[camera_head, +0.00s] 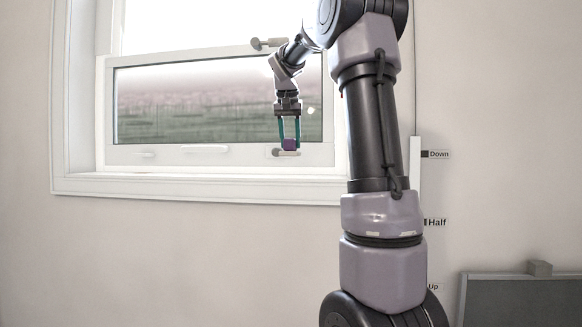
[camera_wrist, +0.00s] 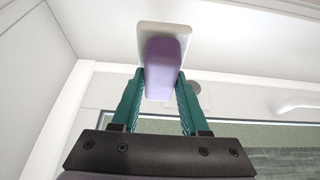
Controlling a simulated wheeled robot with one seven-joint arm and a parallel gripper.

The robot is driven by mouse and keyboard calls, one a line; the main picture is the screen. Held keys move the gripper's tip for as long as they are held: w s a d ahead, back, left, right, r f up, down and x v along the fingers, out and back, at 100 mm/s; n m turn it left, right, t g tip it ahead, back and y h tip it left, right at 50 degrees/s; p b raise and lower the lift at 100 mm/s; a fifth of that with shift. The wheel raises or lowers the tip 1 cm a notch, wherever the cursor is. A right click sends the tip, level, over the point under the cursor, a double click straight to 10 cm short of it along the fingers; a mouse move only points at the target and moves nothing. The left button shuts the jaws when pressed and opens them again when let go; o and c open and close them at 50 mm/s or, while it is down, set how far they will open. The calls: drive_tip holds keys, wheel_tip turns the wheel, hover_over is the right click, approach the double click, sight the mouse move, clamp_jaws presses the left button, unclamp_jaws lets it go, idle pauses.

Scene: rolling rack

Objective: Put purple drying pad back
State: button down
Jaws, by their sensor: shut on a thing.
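The purple drying pad (camera_head: 289,145) is between the teal fingers of my gripper (camera_head: 289,141), in front of the window's lower rail. In the wrist view, the purple block (camera_wrist: 163,62) lies between the fingertips (camera_wrist: 160,75) of my shut gripper. A pale rounded plate (camera_wrist: 150,32) shows at the far end of the block. In the head view, a pale greyish piece (camera_head: 286,153) shows just below the purple. I cannot tell whether the block touches the window frame.
The window (camera_head: 200,105) has a white frame and a projecting sill (camera_head: 200,189). A pale handle (camera_head: 205,149) is on its lower rail. A strip marked Down, Half and Up (camera_head: 415,185) is on the wall. A grey panel (camera_head: 520,300) stands at lower right.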

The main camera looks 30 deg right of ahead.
drive_tip(key=shift+f, duration=3.2)
drive_tip(key=shift+c, duration=2.1)
unclamp_jaws()
drive_tip(key=v, duration=1.2)
drive_tip(key=s+a+f+n+t+y, duration=0.1)
drive_tip(key=s+a+f, duration=0.3)
drive_tip(key=s+f, duration=0.2)
drive_tip(key=s+a+f+t+y, duration=0.1)
drive_tip(key=s+a+f, duration=0.3)
drive_tip(key=s, duration=0.5)
drive_tip(key=s+a+f+n+t+y, duration=0.1)
drive_tip(key=s+a+f+y, duration=0.1)
drive_tip(key=s+a+f, duration=0.3)
wheel_tip(320, 180, down, 3)
drive_tip(key=s, duration=0.2)
drive_tip(key=shift+s+f+n+y, duration=0.2)
drive_tip(key=shift+s+n+y, duration=0.1)
drive_tip(key=shift+s, duration=0.1)
drive_tip(key=shift+d, duration=0.1)
